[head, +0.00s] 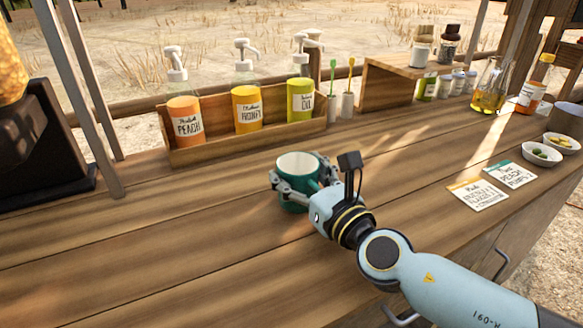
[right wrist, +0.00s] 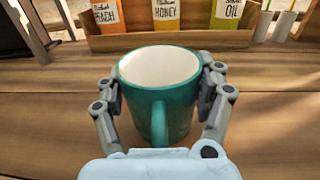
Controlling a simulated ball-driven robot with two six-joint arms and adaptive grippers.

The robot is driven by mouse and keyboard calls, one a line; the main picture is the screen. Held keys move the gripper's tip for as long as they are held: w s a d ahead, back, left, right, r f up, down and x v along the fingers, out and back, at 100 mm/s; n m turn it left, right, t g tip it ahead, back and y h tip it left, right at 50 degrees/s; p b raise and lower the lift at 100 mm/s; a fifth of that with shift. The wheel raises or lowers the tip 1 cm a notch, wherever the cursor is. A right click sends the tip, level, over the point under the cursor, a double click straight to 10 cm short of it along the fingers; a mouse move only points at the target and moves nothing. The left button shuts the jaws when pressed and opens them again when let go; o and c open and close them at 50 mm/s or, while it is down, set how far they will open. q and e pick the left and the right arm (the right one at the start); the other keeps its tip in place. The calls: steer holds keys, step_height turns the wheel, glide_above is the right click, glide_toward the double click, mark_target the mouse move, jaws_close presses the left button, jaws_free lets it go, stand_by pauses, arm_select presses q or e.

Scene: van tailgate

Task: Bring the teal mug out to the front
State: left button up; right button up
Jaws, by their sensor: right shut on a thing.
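The teal mug (head: 299,168) with a white inside stands upright on the wooden counter, in the middle of the head view. My right gripper (head: 296,186) is shut on it, with one finger on each side of its body. In the right wrist view the mug (right wrist: 160,95) fills the middle between the fingers of my right gripper (right wrist: 160,100), and its handle points toward the wrist. The mug looks empty. Part of its side is hidden by the fingers and wrist. My left gripper is not in view.
Behind the mug is a wooden rack (head: 245,139) with several pump bottles. Cups with toothbrush-like sticks (head: 340,105) and a wooden shelf (head: 400,78) stand to its right. Two cards (head: 478,194) and small bowls (head: 542,154) lie farther right.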

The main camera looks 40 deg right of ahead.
mark_target(313, 185)
steer(key=shift+s+a+b, duration=0.2)
steer(key=shift+s+b, duration=0.1)
steer(key=shift+s, duration=0.5)
steer(key=shift+s+a+b, duration=0.15)
steer(key=shift+s+b, duration=0.1)
steer(key=shift+s, duration=0.5)
steer(key=shift+s+a+b, duration=0.2)
steer(key=shift+s+b, duration=0.1)
steer(key=shift+s, duration=0.5)
steer(key=o, duration=1.4)
steer(key=shift+s, duration=0.1)
steer(key=s, duration=0.4)
steer(key=s+a, duration=0.1)
steer(key=s, duration=0.2)
steer(key=s+a, duration=0.1)
steer(key=s, duration=0.3)
steer(key=shift+s, duration=0.3)
steer(key=shift+s, duration=0.1)
